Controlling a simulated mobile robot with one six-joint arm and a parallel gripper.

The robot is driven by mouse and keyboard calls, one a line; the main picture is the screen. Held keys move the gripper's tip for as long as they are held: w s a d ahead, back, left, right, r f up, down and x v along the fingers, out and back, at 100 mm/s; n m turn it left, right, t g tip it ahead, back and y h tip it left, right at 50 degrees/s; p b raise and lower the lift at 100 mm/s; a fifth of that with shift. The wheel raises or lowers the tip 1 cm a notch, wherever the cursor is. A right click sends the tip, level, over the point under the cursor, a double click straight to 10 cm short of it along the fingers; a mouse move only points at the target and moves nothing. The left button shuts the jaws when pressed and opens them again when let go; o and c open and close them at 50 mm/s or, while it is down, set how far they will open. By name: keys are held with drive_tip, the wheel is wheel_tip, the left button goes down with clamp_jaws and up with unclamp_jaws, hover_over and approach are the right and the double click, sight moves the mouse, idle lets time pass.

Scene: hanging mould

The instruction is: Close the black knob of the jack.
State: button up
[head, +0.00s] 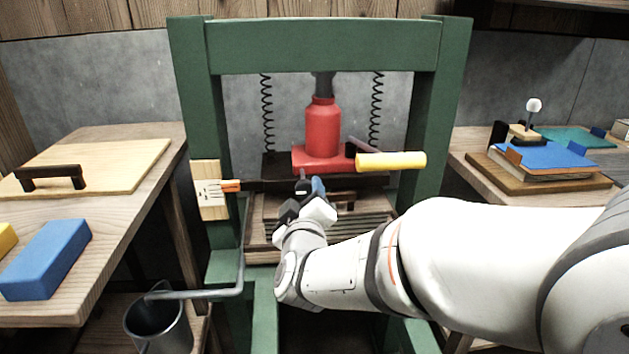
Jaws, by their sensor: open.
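The red jack (322,135) stands upright on its red base inside the green press frame, its grey ram reaching up to the top beam. A dark finger and a blue finger show apart.
The green frame (190,90) has posts on both sides, with two hanging springs (267,112) beside the jack. A metal pot (160,322) hangs lower left. Benches with a blue block (46,259) and books (545,160) flank the frame.

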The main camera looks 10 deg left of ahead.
drive_tip(key=w, duration=0.3)
drive_tip(key=w+b, duration=0.1)
drive_tip(key=w, duration=0.1)
drive_tip(key=shift+w+a+f, duration=0.1)
drive_tip(key=shift+w+a, duration=0.15)
drive_tip(key=shift+a, duration=0.15)
drive_tip(key=c, duration=1)
